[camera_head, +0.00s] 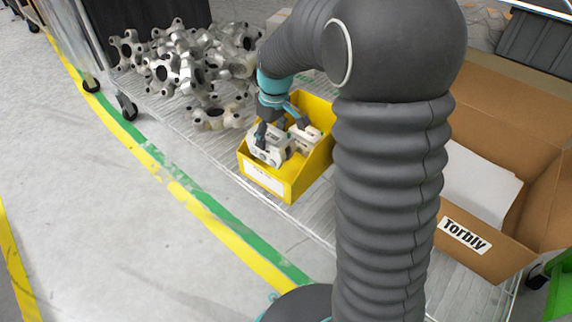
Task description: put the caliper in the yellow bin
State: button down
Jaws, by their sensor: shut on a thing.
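The yellow bin (264,179) stands on the wire rack near the middle of the head view, with a white label on its front. A pale metal caliper (271,154) is inside the bin's outline, low between its walls. My gripper (280,130) reaches down into the bin from above and is shut on the caliper. More pale metal (306,139) shows to the right of the fingers; I cannot tell whether it is part of the same caliper or a second one. Whether the caliper touches the bin floor is hidden.
A heap of silver metal castings (185,65) lies on the rack left of and behind the bin. An open cardboard box (483,249) labelled "Torbly" stands at the right. My arm hides the space between bin and box. The floor at left is clear.

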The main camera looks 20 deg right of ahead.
jog(key=w+d+f, duration=0.1)
jog(key=w+d, duration=0.3)
jog(key=shift+s+f+b, duration=0.15)
jog(key=shift+f+b, duration=1.15)
jog(key=shift+f, duration=3.75)
jog(key=shift+f, duration=0.15)
jog(key=shift+c, duration=0.9)
grip_release()
jog(key=shift+s, duration=0.1)
